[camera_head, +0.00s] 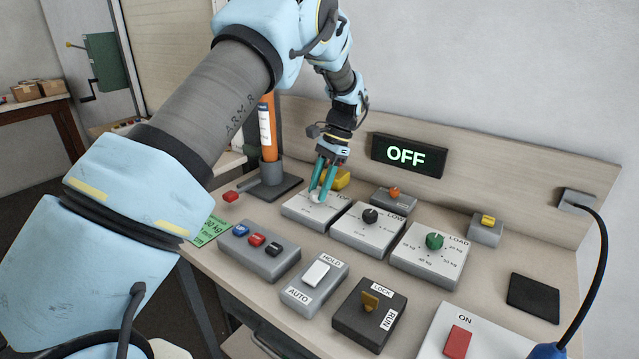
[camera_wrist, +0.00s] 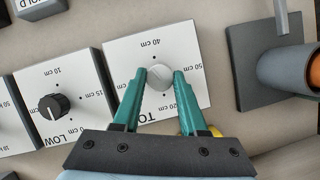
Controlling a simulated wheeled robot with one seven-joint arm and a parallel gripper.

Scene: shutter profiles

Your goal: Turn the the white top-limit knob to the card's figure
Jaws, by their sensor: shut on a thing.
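The white top-limit knob (camera_wrist: 159,78) sits on the pale box marked TOP (camera_wrist: 150,43), with cm figures around it; 40 cm, 50 cm and 20 cm can be read in the wrist view. My gripper (camera_head: 317,192) points down at this box, its two teal fingers shut on the knob's sides. The knob's pointer mark is too faint to read surely. In the head view the fingers cover much of the knob. A green card (camera_head: 208,231) lies at the left of the bench, partly hidden by my arm; its figures are only partly legible.
The LOW box with a black knob (camera_head: 370,215) stands close right of the TOP box, then the LOAD box with a green knob (camera_head: 434,241). An orange post (camera_head: 267,135) rises behind left. Switch boxes fill the front. An OFF display (camera_head: 408,155) is on the back board.

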